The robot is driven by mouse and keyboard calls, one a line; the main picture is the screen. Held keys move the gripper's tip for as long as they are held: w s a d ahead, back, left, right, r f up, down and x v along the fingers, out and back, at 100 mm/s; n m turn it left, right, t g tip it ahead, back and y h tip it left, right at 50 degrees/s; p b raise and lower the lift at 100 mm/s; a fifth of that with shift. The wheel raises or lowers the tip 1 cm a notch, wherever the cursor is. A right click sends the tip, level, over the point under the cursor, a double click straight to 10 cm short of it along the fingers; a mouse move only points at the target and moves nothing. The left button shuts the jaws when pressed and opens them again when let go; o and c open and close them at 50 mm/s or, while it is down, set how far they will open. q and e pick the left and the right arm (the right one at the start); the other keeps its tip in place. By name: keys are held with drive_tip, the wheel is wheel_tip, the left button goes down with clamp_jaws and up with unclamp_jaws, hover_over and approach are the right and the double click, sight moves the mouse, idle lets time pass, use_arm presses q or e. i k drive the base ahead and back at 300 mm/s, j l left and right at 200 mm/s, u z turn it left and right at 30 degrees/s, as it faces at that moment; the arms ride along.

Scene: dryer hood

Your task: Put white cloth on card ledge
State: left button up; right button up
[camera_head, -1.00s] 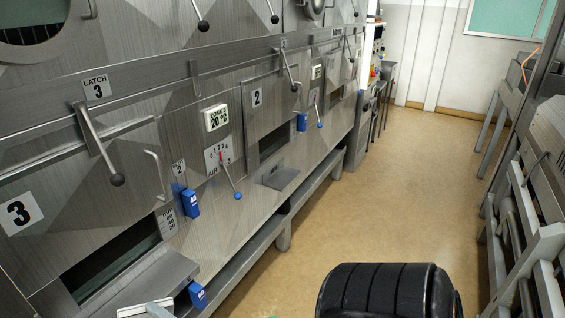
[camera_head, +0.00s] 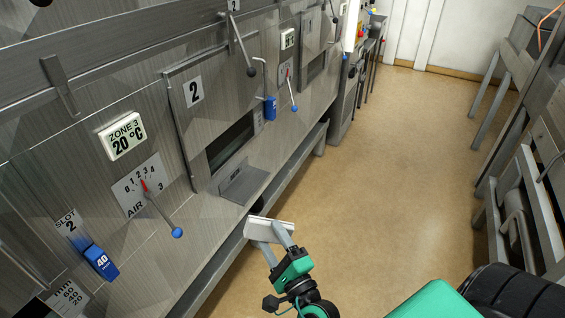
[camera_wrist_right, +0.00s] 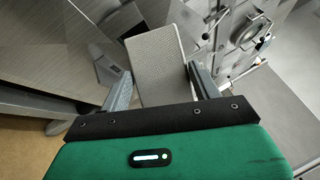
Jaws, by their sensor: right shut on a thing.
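My right gripper (camera_head: 270,242) is in the lower middle of the head view, shut on the white cloth (camera_head: 284,226), a flat pale piece. In the right wrist view the cloth (camera_wrist_right: 156,62) sticks out between the two fingers (camera_wrist_right: 160,92). A small grey ledge (camera_head: 244,188) juts out under the dark opening of panel 2. The cloth is in front of this ledge, to its lower right in the picture, and looks apart from it. I cannot tell for sure whether this is the card ledge. My left gripper is not in view.
The metal wall carries a blue card marked 40 (camera_head: 101,263), an air lever (camera_head: 163,213) and a long lower rail (camera_head: 215,270). Farther along are another blue card (camera_head: 269,107) and levers. Open tan floor (camera_head: 400,170) lies between the wall and a metal frame (camera_head: 527,190) at right.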

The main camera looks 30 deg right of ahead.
sight(247, 184)
drive_tip(key=i+l+z, duration=0.15)
drive_tip(key=i+l, duration=1.05)
drive_tip(key=i+j, duration=0.15)
drive_tip(key=i, duration=0.15)
drive_tip(key=j, duration=0.3)
